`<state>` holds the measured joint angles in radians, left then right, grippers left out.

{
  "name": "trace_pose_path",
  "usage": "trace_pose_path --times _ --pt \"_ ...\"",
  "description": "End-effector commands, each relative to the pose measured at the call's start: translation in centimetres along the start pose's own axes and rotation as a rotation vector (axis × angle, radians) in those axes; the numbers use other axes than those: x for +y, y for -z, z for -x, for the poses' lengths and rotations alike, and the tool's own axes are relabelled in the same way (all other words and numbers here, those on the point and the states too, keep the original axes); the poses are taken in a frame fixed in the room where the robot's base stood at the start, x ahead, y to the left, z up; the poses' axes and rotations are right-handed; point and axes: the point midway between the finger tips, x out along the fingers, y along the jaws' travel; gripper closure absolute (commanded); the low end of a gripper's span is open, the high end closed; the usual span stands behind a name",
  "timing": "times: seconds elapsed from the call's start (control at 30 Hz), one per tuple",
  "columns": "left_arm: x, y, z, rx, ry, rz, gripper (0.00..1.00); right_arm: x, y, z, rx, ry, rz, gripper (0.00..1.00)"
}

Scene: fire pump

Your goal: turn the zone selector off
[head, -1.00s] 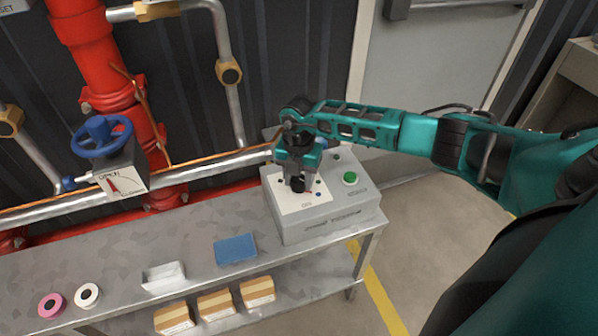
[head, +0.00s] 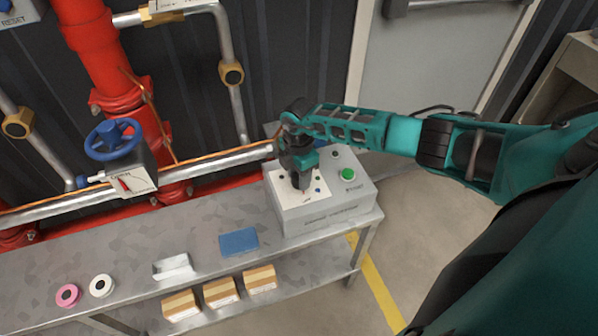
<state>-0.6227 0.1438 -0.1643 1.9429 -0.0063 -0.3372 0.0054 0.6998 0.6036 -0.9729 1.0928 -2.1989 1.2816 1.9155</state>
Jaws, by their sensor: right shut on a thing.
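The zone selector is on a grey control box (head: 325,212) at the right end of the metal bench. The box has a white label plate (head: 290,201) with small coloured dots around the selector. My right gripper (head: 301,183) points down over the plate and is shut on the dark selector knob, which is mostly hidden between its fingers. The lettering on the plate is too small to read, so the knob's setting cannot be told. My left gripper is not in view.
A green button (head: 348,174) sits on the box, right of my gripper. A blue block (head: 238,242), a white tray (head: 173,267) and tape rolls (head: 102,285) lie on the bench. A blue valve wheel (head: 112,139) and red pipe (head: 95,50) stand behind, left.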

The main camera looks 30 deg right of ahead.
Motion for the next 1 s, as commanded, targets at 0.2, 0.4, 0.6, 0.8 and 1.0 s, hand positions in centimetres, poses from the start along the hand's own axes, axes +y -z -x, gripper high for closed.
trace_pose_path --times 0.2,0.4,0.6,0.8,1.0 --pt "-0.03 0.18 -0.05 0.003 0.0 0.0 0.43 -0.41 0.57 -0.43 0.009 0.011 -0.01 0.87" --pt "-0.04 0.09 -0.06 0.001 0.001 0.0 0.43 -0.39 0.63 -0.44 0.01 0.01 -0.01 0.87" --pt "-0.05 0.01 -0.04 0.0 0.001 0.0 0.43 -0.34 0.58 -0.39 0.009 0.009 -0.009 0.44" --pt "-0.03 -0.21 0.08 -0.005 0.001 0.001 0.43 -0.16 0.34 -0.21 0.006 0.004 -0.011 0.31" --pt "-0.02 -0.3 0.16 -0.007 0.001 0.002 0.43 -0.05 0.22 0.03 0.004 0.001 -0.011 0.31"
